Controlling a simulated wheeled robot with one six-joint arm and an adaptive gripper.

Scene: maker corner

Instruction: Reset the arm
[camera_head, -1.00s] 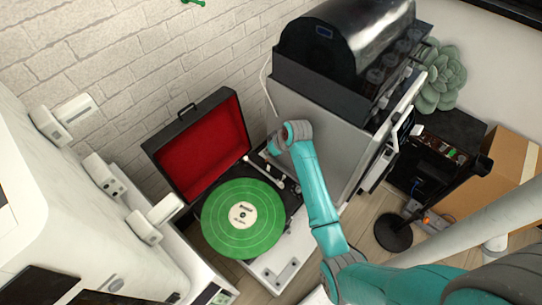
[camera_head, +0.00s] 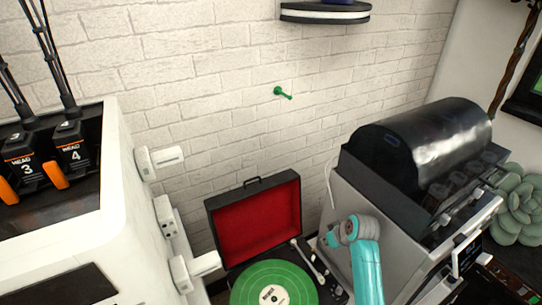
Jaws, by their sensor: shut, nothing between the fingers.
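My teal arm (camera_head: 366,270) reaches up from the bottom edge, right of centre, and bends at a grey joint (camera_head: 358,228). Its far end turns away behind that joint. My gripper's fingers do not show; they are out of sight. The arm stands just right of an open record player with a red-lined lid (camera_head: 258,222) and a green record (camera_head: 272,287), in front of the grill-like machine.
A grey machine with a rounded black hood (camera_head: 425,150) stands close to the arm's right. A white cabinet (camera_head: 120,230) is at the left. A green wall peg (camera_head: 283,93) and a dark shelf (camera_head: 325,13) are on the brick wall. A succulent (camera_head: 518,205) is at the far right.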

